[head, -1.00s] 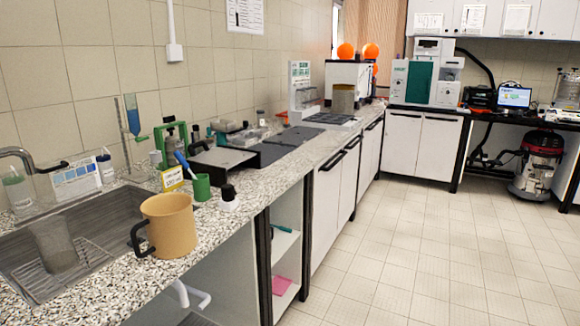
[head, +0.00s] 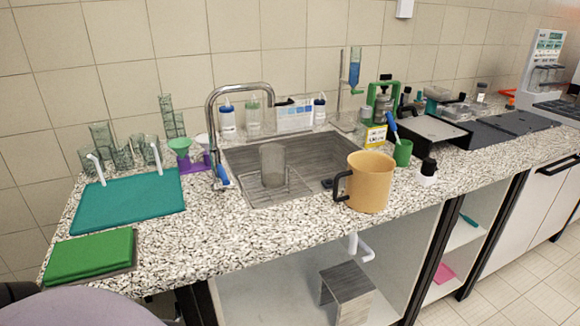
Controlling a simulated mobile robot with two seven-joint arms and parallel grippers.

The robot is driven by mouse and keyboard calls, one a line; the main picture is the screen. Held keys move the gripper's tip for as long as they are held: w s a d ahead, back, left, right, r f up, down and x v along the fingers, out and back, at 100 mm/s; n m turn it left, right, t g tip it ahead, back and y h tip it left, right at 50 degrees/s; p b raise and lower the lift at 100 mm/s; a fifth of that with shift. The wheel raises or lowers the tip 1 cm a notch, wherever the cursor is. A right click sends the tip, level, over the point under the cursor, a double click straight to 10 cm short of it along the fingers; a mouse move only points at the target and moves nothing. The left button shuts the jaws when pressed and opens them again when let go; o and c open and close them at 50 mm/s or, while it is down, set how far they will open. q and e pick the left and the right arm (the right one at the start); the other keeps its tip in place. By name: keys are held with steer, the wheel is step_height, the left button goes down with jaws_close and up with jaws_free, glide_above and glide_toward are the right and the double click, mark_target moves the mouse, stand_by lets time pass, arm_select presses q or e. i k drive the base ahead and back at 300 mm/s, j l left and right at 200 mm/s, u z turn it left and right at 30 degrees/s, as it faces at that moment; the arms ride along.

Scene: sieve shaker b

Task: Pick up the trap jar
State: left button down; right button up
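No label marks the trap jar, and I cannot tell surely which vessel it is. A grey, see-through cylindrical vessel (head: 272,165) stands upright on a wire rack in the steel sink (head: 330,148). A large tan mug-like vessel (head: 369,182) with a dark handle on its left stands on the counter at the sink's front right corner. Several clear glass vessels (head: 122,155) stand at the left, behind a teal mat. Neither of my grippers is in view, and no hand touches any of these.
The speckled counter (head: 235,237) is bare in front of the sink. A curved tap (head: 211,130) rises at the sink's left. A green stack (head: 90,258) and the teal mat (head: 128,208) lie left.

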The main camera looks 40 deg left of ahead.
mark_target(272, 156)
steer(key=u, duration=1.35)
